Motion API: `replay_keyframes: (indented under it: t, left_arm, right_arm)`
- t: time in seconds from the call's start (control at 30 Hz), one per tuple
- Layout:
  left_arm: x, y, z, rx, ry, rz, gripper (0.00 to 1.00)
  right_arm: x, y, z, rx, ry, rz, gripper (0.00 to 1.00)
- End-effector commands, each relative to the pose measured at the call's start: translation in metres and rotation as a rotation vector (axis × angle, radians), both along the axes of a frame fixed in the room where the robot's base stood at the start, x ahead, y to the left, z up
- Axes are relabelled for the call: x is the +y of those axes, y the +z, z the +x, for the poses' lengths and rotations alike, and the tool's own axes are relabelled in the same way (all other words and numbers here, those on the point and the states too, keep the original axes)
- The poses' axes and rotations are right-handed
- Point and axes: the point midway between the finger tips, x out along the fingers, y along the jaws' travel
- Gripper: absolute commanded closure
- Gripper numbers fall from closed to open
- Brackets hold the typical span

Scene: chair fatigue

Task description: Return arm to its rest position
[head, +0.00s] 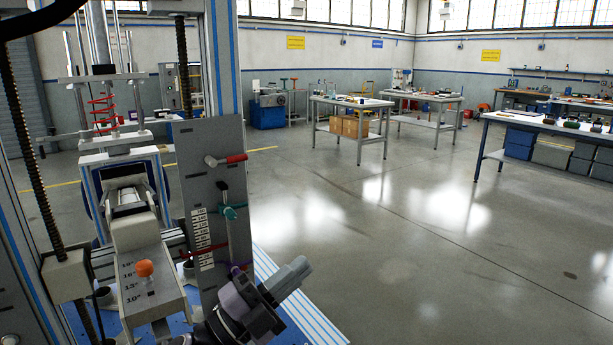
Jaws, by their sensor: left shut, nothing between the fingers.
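My left gripper (298,268) is low in the head view, in front of the chair test rig. Its arm comes in from the bottom edge, and its grey fingers point up and right. It is shut and empty, apart from the rig's controls. The rig has a grey upright panel (203,185) with a red-handled lever (226,160), a teal clamp (229,213) and a white scale (202,240). An orange knob (145,268) sits on a sloped plate (140,292) marked in degrees. My right gripper is not in view.
The rig's blue-striped frame (222,60) and a threaded rod (30,140) stand close at left. Open grey floor (400,240) lies to the right. Workbenches (350,104) stand farther back, one with cardboard boxes (349,126) on its lower shelf.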

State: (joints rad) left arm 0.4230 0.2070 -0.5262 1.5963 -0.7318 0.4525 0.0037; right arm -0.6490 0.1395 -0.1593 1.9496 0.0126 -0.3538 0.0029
Motion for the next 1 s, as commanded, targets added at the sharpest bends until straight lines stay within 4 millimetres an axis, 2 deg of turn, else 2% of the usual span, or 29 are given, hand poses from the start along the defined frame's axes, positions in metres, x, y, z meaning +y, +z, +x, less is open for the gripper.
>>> replay_keyframes:
  t: [0.03, 0.17, 0.37, 0.57, 0.7, 0.8, 0.9, 1.0]
  left_arm:
    - [0.011, -0.019, -0.002, 0.09, 0.036, -0.054, 1.0]
    - [0.042, -0.067, -0.006, 0.318, 0.142, -0.179, 1.0]
    - [0.09, -0.153, -0.033, 0.68, 0.312, -0.342, 1.0]
    - [0.135, -0.243, -0.091, 1.048, 0.487, -0.467, 1.0]
    - [0.16, -0.296, -0.145, 1.289, 0.599, -0.535, 1.0]
    - [0.171, -0.321, -0.18, 1.421, 0.66, -0.568, 1.0]
    - [0.179, -0.337, -0.205, 1.513, 0.703, -0.587, 1.0]
    - [0.183, -0.344, -0.219, 1.559, 0.724, -0.596, 1.0]
  right_arm:
    - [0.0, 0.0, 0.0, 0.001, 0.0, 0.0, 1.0]
    - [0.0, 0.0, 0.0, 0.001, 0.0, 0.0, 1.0]
    - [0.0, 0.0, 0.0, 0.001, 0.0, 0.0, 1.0]
    - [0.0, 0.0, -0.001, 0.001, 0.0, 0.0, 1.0]
    - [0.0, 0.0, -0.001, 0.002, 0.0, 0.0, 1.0]
    - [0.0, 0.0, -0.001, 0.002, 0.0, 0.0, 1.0]
    - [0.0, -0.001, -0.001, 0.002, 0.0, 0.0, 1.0]
    - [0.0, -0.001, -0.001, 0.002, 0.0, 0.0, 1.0]
